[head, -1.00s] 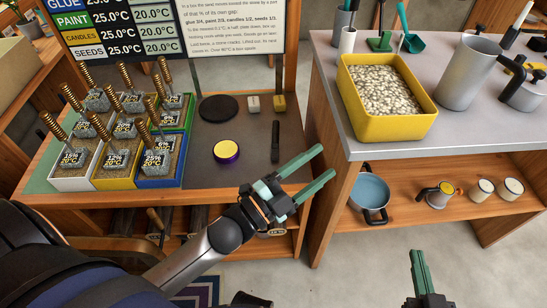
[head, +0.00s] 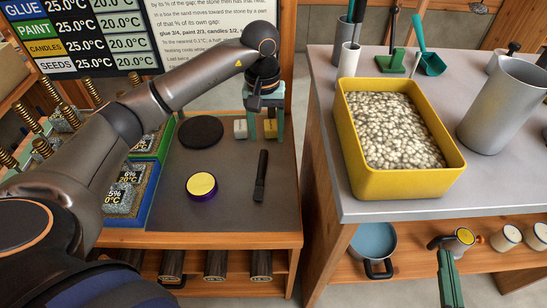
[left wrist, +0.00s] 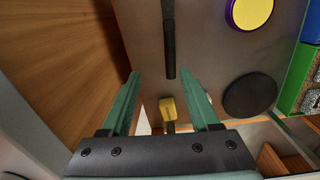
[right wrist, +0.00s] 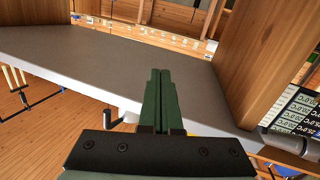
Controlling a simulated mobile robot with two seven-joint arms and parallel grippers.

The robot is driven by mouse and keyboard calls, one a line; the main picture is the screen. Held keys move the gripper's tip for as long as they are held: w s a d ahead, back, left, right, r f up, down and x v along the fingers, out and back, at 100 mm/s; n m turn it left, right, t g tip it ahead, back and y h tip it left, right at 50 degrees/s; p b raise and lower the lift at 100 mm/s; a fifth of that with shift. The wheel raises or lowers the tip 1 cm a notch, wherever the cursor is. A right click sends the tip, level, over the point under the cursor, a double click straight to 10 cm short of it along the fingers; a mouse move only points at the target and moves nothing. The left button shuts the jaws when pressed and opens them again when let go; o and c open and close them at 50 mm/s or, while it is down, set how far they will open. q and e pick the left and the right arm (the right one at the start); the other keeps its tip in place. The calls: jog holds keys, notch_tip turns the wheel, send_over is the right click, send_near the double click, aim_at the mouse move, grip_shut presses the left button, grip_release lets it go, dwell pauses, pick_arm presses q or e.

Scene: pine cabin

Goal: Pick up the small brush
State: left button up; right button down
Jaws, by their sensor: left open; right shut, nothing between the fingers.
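A slim dark item with a broader near end (head: 260,178) lies on the grey tabletop; it may be the small brush, but its bristles cannot be made out. It also shows in the left wrist view (left wrist: 169,40), beyond the fingertips. My left gripper (head: 266,136) is open and points down near the back of the table, behind the dark item. In the left wrist view, a yellow block (left wrist: 168,107) shows in the gap between its fingers (left wrist: 163,76); contact cannot be told. My right gripper (head: 446,254) is shut and empty, low in front of the right bench.
A yellow-lidded purple tin (head: 201,186) and a black disc (head: 201,131) lie left of the dark item. Labelled sand trays (head: 155,165) stand farther left. The right bench holds a yellow tub of pebbles (head: 400,185), a green scoop (head: 433,65) and a metal cylinder (head: 498,108).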

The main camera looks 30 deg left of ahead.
pick_arm(q)
jog(key=a, duration=0.1)
jog(key=b, duration=0.2)
send_over(262, 164)
jog(key=f, duration=0.6)
jog(key=shift+w+d, duration=0.2)
pick_arm(e)
jog(key=r+t, duration=0.1)
jog(key=r, duration=0.1)
jog(key=r+n+t+y, duration=0.1)
jog(key=r, duration=0.2)
jog(key=r+t+y, duration=0.1)
jog(key=r, duration=0.1)
jog(key=shift+s+a+r+n, duration=0.15)
jog(key=shift+a+r+n, duration=0.1)
jog(key=shift+r+n, duration=0.05)
pick_arm(q)
jog(key=shift+f, duration=0.7)
jog(key=f, duration=0.4)
jog(key=shift+s+a+b, duration=0.15)
jog(key=shift+a+b, duration=0.05)
jog(key=shift+b, duration=0.2)
jog(key=shift+f, duration=0.2)
grip_shut()
pick_arm(e)
jog(key=s+r+n+t+y, duration=0.2)
jog(key=s+r+n+y, duration=0.1)
jog(key=r, duration=0.4)
jog(key=shift+a+r+y, duration=0.35)
jog(key=shift+y, duration=0.15)
